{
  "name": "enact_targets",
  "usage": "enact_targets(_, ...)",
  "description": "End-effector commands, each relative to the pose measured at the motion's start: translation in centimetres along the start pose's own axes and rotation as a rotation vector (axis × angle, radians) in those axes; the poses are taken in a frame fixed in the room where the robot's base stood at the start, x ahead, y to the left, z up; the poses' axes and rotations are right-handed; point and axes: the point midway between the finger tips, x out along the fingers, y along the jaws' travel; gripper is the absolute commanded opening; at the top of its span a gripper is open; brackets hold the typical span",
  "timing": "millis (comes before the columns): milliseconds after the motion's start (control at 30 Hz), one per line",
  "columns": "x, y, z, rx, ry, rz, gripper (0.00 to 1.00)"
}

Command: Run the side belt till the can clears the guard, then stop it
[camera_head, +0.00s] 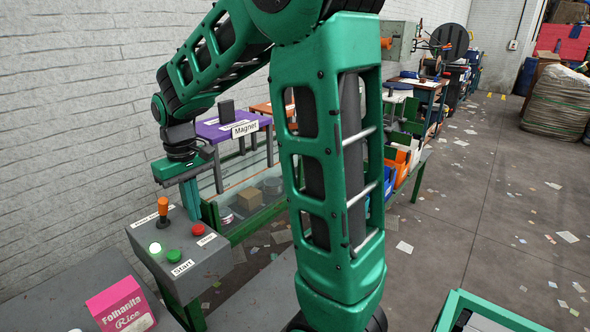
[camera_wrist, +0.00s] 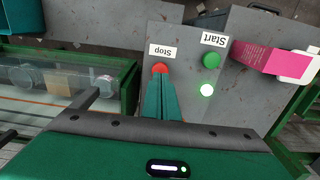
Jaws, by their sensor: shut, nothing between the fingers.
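The control box (camera_head: 182,262) carries a green Start button (camera_head: 173,256), a red Stop button (camera_head: 198,230) and a glowing whitish lamp (camera_head: 155,248). My gripper (camera_head: 195,216) is shut and empty, pointing down at the box. In the wrist view its fingertips (camera_wrist: 158,78) are at the edge of the red Stop button (camera_wrist: 160,68); I cannot tell whether they touch it. The Start button (camera_wrist: 211,60) and the lit lamp (camera_wrist: 207,90) are clear of the fingers. A small round can (camera_head: 227,216) is on the side belt, behind the clear guard (camera_head: 250,221).
An orange-topped lever (camera_head: 163,207) stands on the box. A pink rice box (camera_head: 121,306) stands on the grey surface in front. A brown block (camera_head: 249,198) is also on the belt. The purple Magnet unit (camera_head: 235,127) spans the belt behind. My arm hides part of the belt line.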

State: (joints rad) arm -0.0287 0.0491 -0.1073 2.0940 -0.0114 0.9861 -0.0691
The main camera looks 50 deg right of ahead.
Motion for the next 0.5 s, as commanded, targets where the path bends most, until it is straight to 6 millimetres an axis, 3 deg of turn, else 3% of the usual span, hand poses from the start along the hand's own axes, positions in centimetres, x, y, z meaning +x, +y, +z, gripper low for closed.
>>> enact_targets(500,0.31,0.0,0.0,0.0,-0.001,0.0,0.0)
